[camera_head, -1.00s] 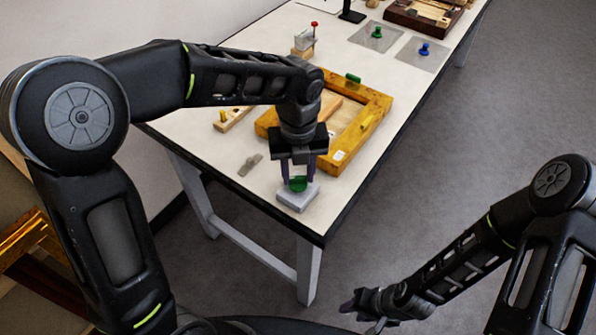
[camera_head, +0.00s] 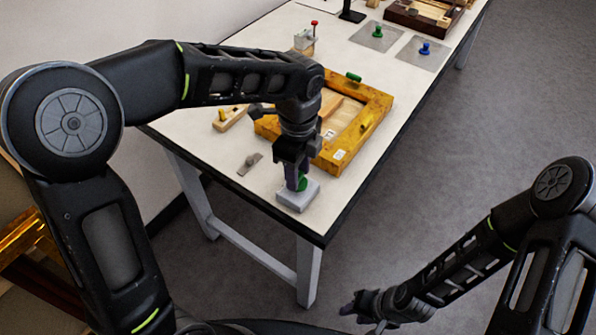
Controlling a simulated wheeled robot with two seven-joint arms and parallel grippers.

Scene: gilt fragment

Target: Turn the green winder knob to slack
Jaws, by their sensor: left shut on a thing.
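The green winder knob (camera_head: 302,184) sits on top of a small light grey block (camera_head: 297,199) near the table's front corner. My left gripper (camera_head: 297,183) points straight down over the block and is shut on the knob. Its fingers, seen nearly edge-on, hide part of the knob. My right gripper (camera_head: 363,307) is low at the bottom of the view, off the table and away from the knob. Whether its fingers are apart is too small to tell.
A yellow wooden frame (camera_head: 378,103) lies just behind the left gripper. A small wooden piece with a yellow knob (camera_head: 228,118) and a flat metal piece (camera_head: 250,164) lie to the left. Green (camera_head: 377,33) and blue (camera_head: 424,48) knobs stand on grey plates farther back.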

